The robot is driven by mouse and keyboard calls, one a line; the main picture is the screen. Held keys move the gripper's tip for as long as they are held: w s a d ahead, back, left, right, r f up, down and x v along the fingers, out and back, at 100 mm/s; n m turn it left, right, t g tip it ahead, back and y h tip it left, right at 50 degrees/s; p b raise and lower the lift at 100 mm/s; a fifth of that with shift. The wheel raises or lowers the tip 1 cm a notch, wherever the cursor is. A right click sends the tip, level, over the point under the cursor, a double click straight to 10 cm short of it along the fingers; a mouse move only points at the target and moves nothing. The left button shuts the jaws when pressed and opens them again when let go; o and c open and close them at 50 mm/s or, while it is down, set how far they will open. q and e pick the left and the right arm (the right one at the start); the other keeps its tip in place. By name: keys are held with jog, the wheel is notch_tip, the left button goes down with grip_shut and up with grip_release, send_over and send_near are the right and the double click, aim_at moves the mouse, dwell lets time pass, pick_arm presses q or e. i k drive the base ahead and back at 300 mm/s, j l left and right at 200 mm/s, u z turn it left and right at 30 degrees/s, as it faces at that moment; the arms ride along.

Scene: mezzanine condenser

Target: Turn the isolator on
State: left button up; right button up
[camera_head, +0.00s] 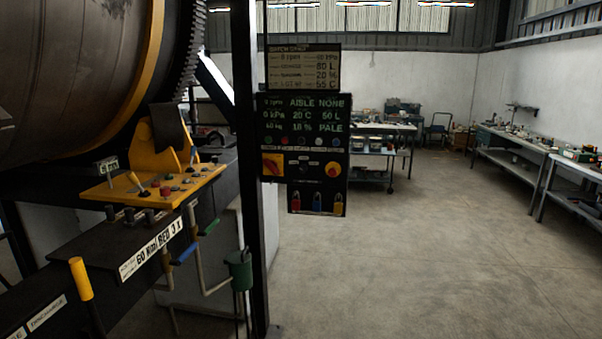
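A dark control panel (303,135) hangs on the black post. On its lower left is a yellow square plate with a red handle (272,165), which looks like the isolator. The handle appears slanted, but its on or off position is too small to read. To its right on the same panel is a round red and yellow knob (333,169), perhaps a stop button. Lit text above reads "AISLE NONE", "20 C" and "PALE". Neither of my grippers is in view.
A big drum (75,70) with a toothed ring fills the upper left. Below it are a yellow control console (155,187) and a yellow-handled lever (81,279). The black post (252,200) stands left of the panel. Workbenches (500,150) line the right wall; the middle floor is clear.

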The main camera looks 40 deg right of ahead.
aim_at(272, 164)
jog(key=z, duration=1.05)
jog(key=i+l, duration=0.1)
jog(key=i, duration=0.4)
jog(key=i+l, duration=0.1)
jog(key=i, duration=0.35)
jog(key=i+l+u, duration=0.1)
jog(key=i, duration=0.4)
